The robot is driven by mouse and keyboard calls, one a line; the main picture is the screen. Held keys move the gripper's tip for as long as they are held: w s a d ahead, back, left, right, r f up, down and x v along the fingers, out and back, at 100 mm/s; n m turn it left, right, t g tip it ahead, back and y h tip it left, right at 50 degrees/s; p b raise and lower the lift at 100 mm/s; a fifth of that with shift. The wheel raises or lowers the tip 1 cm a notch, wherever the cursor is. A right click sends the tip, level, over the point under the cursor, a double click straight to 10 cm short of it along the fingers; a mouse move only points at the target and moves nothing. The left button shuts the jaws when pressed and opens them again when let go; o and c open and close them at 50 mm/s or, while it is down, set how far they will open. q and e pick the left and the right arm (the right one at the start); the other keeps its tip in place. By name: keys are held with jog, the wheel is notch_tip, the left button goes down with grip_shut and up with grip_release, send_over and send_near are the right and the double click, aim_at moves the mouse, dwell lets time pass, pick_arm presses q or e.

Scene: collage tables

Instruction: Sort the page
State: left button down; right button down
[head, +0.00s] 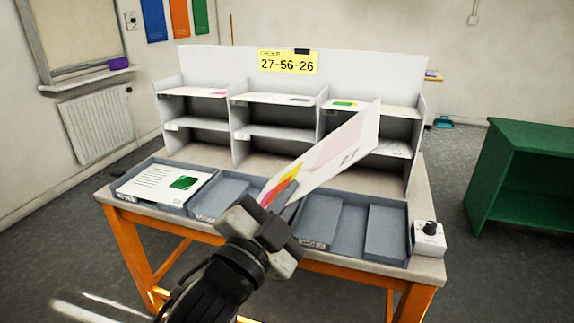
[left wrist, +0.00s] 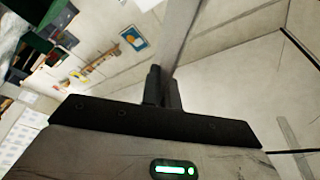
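The page is tilted, held above the tray in front of the shelf. In the left wrist view the fingers (left wrist: 162,88) are close together on the page (left wrist: 182,35), seen nearly edge-on. Another page (head: 165,183) with a green graphic lies in the left compartment of the grey tray (head: 262,237). A yellow sign (head: 288,63) reading "27-56-26" is on the white shelf unit (head: 240,150). My right gripper is not in view.
Pages or prints show in the shelf's top row and at its lower right, partly hidden by the held page. A white box with a black knob (head: 428,238) stands at the table's right. A green cabinet (head: 525,180) stands right, across open floor.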

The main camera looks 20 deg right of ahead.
pick_arm(q)
jog(key=shift+f, duration=0.1)
jog(key=m+p, duration=0.1)
jog(key=r+m+g+p, duration=0.1)
jog(key=p, duration=0.1)
jog(key=shift+w+m+p, duration=0.1)
jog(key=shift+m+p, duration=0.2)
jog(key=shift+m, duration=0.1)
jog(key=m, duration=0.2)
jog(key=shift+a+f+m+g, duration=0.1)
jog(key=shift+f+m+g, duration=0.2)
jog(key=shift+g, duration=0.1)
jog(key=shift+m+g, duration=0.3)
jog(key=shift+m, duration=0.6)
jog(key=shift+f+m+y, duration=0.2)
jog(key=shift+m+y, duration=0.1)
jog(key=shift+m, duration=0.9)
jog(key=m+g+y, duration=0.1)
jog(key=m, duration=0.3)
jog(key=shift+r, duration=0.2)
jog(key=m+y, duration=0.1)
jog(key=m, duration=0.2)
jog(key=shift+f+m+y, duration=0.2)
jog(key=shift+m+y, duration=0.2)
